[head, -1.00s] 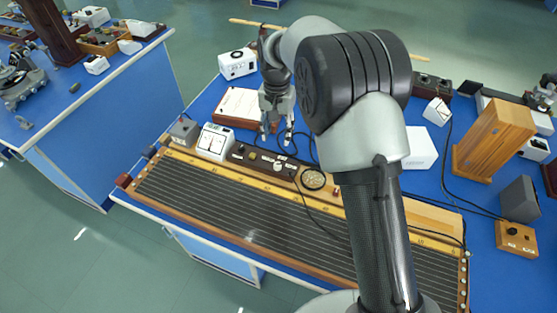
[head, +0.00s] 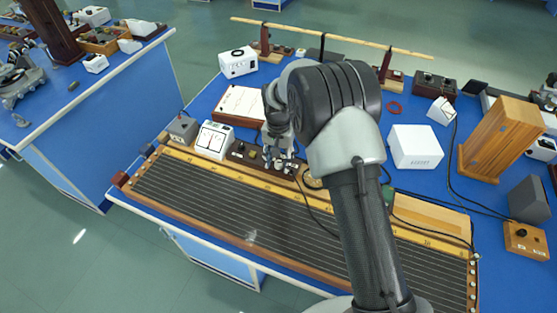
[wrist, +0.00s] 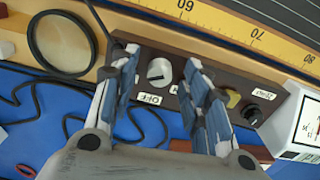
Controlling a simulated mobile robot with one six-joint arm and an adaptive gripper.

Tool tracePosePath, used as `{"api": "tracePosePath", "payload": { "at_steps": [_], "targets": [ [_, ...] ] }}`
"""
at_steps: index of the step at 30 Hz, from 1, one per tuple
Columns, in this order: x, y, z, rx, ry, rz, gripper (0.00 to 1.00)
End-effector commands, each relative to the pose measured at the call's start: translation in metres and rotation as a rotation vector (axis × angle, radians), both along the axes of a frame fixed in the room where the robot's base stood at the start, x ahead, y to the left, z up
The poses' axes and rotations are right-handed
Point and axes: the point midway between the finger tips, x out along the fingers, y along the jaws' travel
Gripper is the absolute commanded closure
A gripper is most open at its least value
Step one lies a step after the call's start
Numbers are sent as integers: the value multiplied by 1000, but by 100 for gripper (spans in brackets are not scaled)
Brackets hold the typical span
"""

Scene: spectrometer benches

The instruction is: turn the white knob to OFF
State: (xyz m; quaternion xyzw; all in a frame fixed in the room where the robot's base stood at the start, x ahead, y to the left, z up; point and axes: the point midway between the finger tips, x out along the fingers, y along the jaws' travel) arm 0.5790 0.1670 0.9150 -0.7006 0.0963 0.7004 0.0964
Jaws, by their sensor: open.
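The white knob (wrist: 159,72) sits on a dark brown control panel (wrist: 225,82) in the wrist view, with an OFF label (wrist: 150,98) beside it. The knob lies between the two fingers of my gripper (wrist: 160,75), which are spread apart with a gap on each side of it. I cannot tell whether the fingertips touch the panel. In the head view my gripper (head: 279,163) is low over the panel (head: 245,152), and the knob is hard to make out behind it.
A round lens-like ring (wrist: 62,43) stands at the other side. A white meter (head: 213,140) and a long wire board (head: 230,205) lie close by. Black cables (wrist: 40,95) run across the blue bench.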

Motion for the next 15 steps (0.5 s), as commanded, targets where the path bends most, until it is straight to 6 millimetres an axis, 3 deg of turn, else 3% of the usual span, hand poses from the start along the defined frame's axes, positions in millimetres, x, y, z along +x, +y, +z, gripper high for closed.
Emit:
{"api": "tracePosePath", "payload": {
  "at_steps": [3, 15],
  "targets": [
    [0, 0, 0, 0, 0, 0, 57],
    [0, 0, 0, 0, 0, 0, 84]
  ]
}}
